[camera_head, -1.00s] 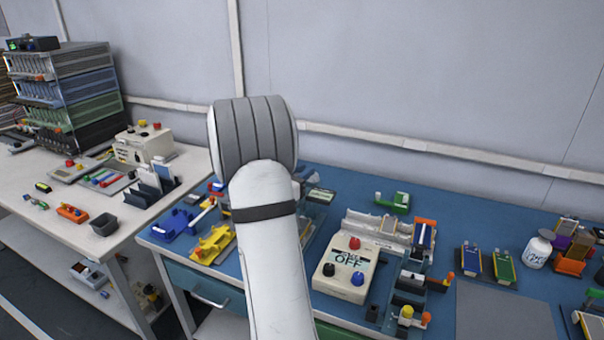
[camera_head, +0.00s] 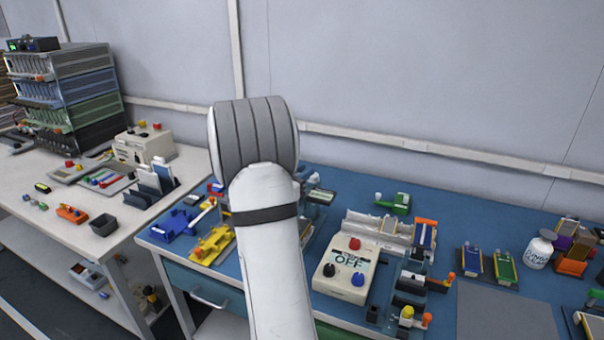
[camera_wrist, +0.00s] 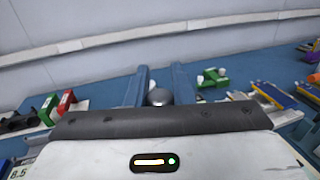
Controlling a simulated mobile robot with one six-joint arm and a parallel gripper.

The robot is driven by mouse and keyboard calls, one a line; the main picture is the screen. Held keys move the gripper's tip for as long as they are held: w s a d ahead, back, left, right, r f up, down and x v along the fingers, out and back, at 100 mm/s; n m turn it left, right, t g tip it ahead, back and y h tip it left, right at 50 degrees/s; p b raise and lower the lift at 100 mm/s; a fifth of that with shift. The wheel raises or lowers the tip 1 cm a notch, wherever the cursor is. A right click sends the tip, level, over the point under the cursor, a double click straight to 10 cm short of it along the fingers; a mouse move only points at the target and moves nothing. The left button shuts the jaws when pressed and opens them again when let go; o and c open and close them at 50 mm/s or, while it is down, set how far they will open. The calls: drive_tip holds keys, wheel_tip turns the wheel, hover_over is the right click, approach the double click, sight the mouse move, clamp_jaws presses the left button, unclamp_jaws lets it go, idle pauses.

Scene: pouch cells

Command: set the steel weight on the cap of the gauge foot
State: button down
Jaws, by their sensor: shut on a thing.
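In the wrist view my gripper (camera_wrist: 161,84) shows two blue-grey fingers pointing away over the blue bench. They are shut on a grey, rounded metal piece, the steel weight (camera_wrist: 159,97), which sits between them. Its lower part is hidden by the gripper body. In the head view my own arm covers the gripper and the weight. I cannot pick out the gauge foot or its cap for certain; a small pale shape shows just beyond the weight in the wrist view.
The blue bench (camera_head: 452,204) is crowded. A white control box (camera_head: 345,270) stands right of my arm, with a green fixture (camera_head: 396,203) behind it. Yellow (camera_head: 212,243) and blue (camera_head: 172,226) holders lie to the left. A grey mat (camera_head: 505,315) at the right is clear.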

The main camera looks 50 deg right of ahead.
drive_tip(key=shift+f+b, duration=0.6)
drive_tip(key=shift+b, duration=0.1)
drive_tip(key=c, duration=1.2)
unclamp_jaws()
drive_tip(key=shift+f, duration=0.1)
drive_tip(key=shift+s+a+b, duration=0.15)
drive_tip(key=shift+a+b, duration=0.05)
drive_tip(key=shift+a, duration=1.75)
drive_tip(key=shift+s+a+b, duration=0.15)
drive_tip(key=shift+a, duration=1.8)
